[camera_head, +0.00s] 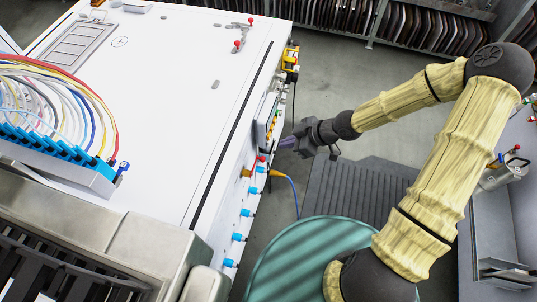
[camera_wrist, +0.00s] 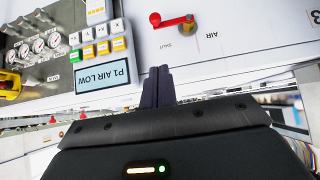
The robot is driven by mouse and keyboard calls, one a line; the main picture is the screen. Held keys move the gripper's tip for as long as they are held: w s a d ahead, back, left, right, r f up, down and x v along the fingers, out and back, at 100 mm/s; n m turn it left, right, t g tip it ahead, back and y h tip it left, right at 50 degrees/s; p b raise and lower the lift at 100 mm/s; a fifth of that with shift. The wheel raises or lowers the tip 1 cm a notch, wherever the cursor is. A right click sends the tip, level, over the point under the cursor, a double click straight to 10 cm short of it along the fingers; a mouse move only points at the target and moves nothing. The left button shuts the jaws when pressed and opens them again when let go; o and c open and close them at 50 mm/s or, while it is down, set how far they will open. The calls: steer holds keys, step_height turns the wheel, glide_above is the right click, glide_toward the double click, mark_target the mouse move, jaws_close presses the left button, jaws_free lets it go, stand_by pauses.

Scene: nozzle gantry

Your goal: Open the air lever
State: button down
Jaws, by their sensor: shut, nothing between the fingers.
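The air lever (camera_wrist: 173,22) is a red handle on a white panel in the wrist view. It lies nearly level across the picture, with a rounded knob at its left end and a pivot at its right. The labels SHUT and AIR beside it appear upside down. My gripper (camera_wrist: 160,70) is shut and empty, its dark fingers pointing toward the panel, just below the lever in the picture and apart from it. In the head view my gripper (camera_head: 282,143) is at the machine's right side. A small red part there (camera_head: 262,158) may be the lever.
Left of the lever are a display (camera_wrist: 103,76) reading P1 AIR LOW, yellow and white buttons (camera_wrist: 98,38) and several round gauges (camera_wrist: 38,45). Blue fittings (camera_head: 243,212) and a blue hose (camera_head: 292,190) stick out along the machine's side. Open floor lies beyond my gripper.

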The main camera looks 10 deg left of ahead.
steer(key=a+f+b, duration=0.1)
steer(key=a+f, duration=0.4)
steer(key=f, duration=0.5)
steer(key=shift+w+a, duration=0.25)
steer(key=shift+a, duration=0.15)
steer(key=shift+s+a, duration=0.1)
